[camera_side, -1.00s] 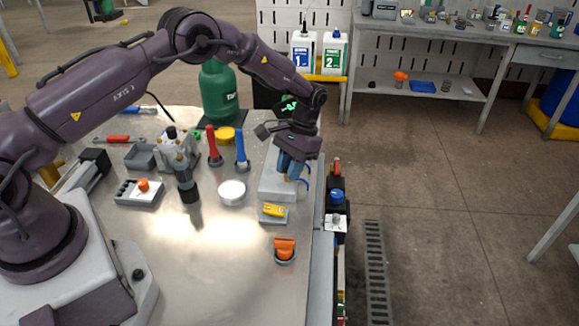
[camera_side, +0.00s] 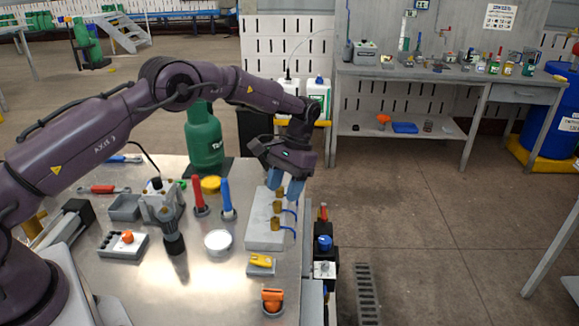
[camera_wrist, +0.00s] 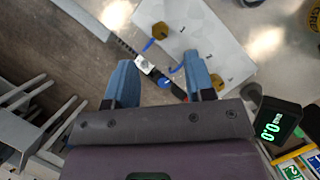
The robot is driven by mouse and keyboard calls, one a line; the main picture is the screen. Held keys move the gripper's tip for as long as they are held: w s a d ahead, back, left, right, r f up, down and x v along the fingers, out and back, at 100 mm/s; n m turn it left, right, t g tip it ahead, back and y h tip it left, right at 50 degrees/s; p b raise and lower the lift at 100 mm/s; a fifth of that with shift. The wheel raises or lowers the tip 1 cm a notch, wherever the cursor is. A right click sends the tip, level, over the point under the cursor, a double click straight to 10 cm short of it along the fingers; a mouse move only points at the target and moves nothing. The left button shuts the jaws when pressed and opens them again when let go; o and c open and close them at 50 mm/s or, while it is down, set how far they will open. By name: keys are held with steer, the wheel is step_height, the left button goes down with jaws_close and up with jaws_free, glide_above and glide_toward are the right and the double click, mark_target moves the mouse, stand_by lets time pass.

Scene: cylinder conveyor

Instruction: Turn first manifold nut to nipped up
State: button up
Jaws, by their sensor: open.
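The manifold is a pale grey block (camera_side: 262,232) near the right edge of the metal bench, with a row of brass nuts along its top. In the side view the nearest nut (camera_side: 275,223) and the middle nut (camera_side: 277,207) show, with blue marks beside them. My gripper (camera_side: 285,187) is above the block's far end, its blue fingers apart and hiding what lies behind them. In the wrist view my gripper (camera_wrist: 160,70) is open and empty. One brass nut (camera_wrist: 159,31) lies ahead of the fingers; another (camera_wrist: 215,82) is close to the right fingertip.
A yellow piece (camera_side: 261,260) and an orange-topped piece (camera_side: 272,297) stand nearer on the bench. Red (camera_side: 198,196) and blue (camera_side: 227,197) handled tools, a white round container (camera_side: 218,242) and a green cylinder (camera_side: 203,140) are left. A green digital readout (camera_wrist: 270,130) reads 0.0.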

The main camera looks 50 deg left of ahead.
steer(key=v, duration=0.5)
steer(key=shift+w+r, duration=0.1)
steer(key=shift+r, duration=0.2)
steer(key=s+r+t, duration=0.3)
steer(key=s+r, duration=0.3)
steer(key=s, duration=0.4)
steer(key=s+d+r+t, duration=0.1)
steer(key=s+r+t, duration=0.2)
steer(key=s+r, duration=0.3)
steer(key=s+d+r+m+t, duration=0.1)
steer(key=s+r+t, duration=0.3)
steer(key=s, duration=1.2)
step_height(320, 180, up, 3)
steer(key=shift+d, duration=0.1)
